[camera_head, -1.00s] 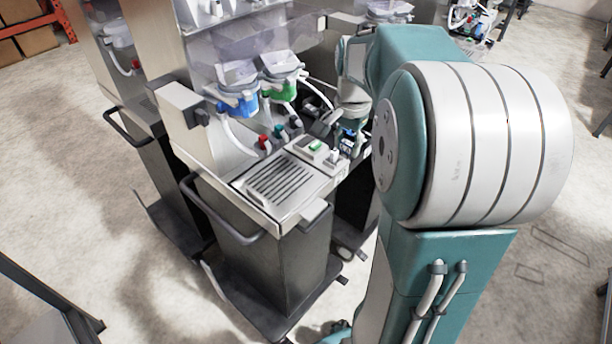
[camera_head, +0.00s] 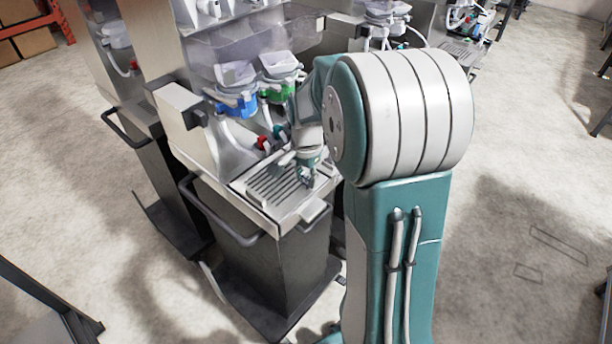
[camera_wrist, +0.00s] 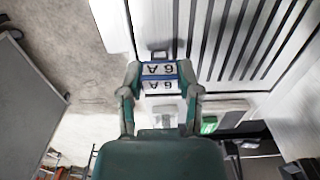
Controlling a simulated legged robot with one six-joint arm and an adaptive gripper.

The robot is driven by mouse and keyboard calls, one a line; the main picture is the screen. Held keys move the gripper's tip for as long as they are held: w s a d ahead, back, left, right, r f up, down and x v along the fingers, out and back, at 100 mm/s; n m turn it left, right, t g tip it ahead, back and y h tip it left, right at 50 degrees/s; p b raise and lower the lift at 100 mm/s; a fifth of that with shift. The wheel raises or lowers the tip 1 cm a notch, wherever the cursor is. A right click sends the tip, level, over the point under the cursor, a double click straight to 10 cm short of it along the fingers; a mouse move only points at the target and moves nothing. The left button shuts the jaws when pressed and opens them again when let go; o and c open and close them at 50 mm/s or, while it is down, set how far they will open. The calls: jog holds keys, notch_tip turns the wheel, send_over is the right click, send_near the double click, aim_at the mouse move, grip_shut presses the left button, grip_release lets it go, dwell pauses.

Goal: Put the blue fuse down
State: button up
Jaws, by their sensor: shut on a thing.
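The blue fuse (camera_wrist: 160,77) shows in the wrist view as a small block with white "6 A" labels and blue edging. It sits between the two fingers of my gripper (camera_wrist: 159,82), which are shut on it. In the head view my gripper (camera_head: 307,178) points down at the right end of the slotted tray (camera_head: 262,197), on top of the cart. The fuse is too small and covered to make out clearly there. In the wrist view the fuse overlaps the pale surface left of the slots (camera_wrist: 244,35). I cannot tell whether it touches that surface.
A green switch or socket (camera_wrist: 208,124) and a white one beside it show in the wrist view. The blue-collared dispenser (camera_head: 237,104) and green-collared dispenser (camera_head: 277,92) stand behind the tray. A red-capped fitting (camera_head: 262,142) stands near the arm.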

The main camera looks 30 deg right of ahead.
aim_at(306, 176)
jog(key=o, duration=0.5)
jog(key=shift+f, duration=0.1)
notch_tip(306, 176, up, 12)
jog(key=shift+s+a+r+n+t, duration=0.35)
jog(key=shift+s+a+n+t, duration=0.6)
jog(key=shift+s+a+n, duration=1.8)
jog(key=shift+s+a+r+n+t, duration=0.4)
jog(key=shift+s+a+n+t, duration=0.9)
jog(key=shift+s, duration=2.35)
jog(key=shift+s+a+r+n+t, duration=0.35)
jog(key=shift+s+a+n+t, duration=0.2)
jog(key=shift+s+a+n, duration=2.15)
jog(key=shift+s+d+n, duration=0.25)
jog(key=shift+s+d, duration=0.15)
jog(key=shift+s, duration=0.05)
